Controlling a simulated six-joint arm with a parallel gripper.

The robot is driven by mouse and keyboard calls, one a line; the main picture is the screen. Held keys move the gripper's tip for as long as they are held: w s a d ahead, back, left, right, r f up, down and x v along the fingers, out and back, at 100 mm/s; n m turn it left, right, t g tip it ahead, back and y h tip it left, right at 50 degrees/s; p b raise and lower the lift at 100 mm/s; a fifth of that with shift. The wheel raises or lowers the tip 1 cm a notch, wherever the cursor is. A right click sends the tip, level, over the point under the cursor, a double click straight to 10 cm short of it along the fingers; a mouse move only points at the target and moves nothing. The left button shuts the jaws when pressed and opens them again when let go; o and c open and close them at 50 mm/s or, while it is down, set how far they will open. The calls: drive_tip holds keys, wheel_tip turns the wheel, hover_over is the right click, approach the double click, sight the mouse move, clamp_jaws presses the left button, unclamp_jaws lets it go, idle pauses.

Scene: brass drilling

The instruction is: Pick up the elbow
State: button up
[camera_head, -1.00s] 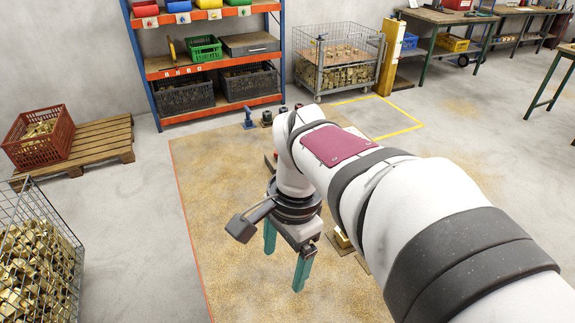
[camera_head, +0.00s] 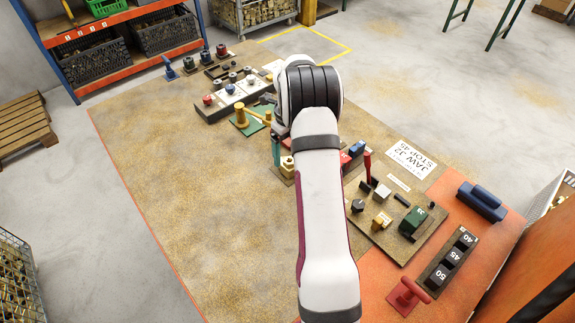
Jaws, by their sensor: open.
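A brass piece with an upright part and a sideways arm, which looks like the elbow (camera_head: 243,113), stands on a green plate left of my arm. A blocky brass piece (camera_head: 287,164) stands on a small base nearer to me; I cannot tell its shape well. My gripper (camera_head: 277,152) is open, with one teal finger showing between these two brass pieces and close to both. My arm hides the rest of the gripper. I cannot tell whether the finger touches anything.
A fixture board (camera_head: 396,240) with a red lever and a green block lies right of my arm. Blue handles (camera_head: 482,202), a numbered block rack (camera_head: 449,257) and a red stamp-like tool (camera_head: 408,297) are farther right. The tan mat (camera_head: 190,200) is bare at left.

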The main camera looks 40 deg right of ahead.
wheel_tip(320, 180, down, 4)
drive_tip(key=shift+s+a+r, duration=0.1)
drive_tip(key=shift+a+r, duration=0.05)
drive_tip(key=shift+r, duration=0.05)
clamp_jaws()
drive_tip(key=shift+r, duration=0.1)
idle(1.2)
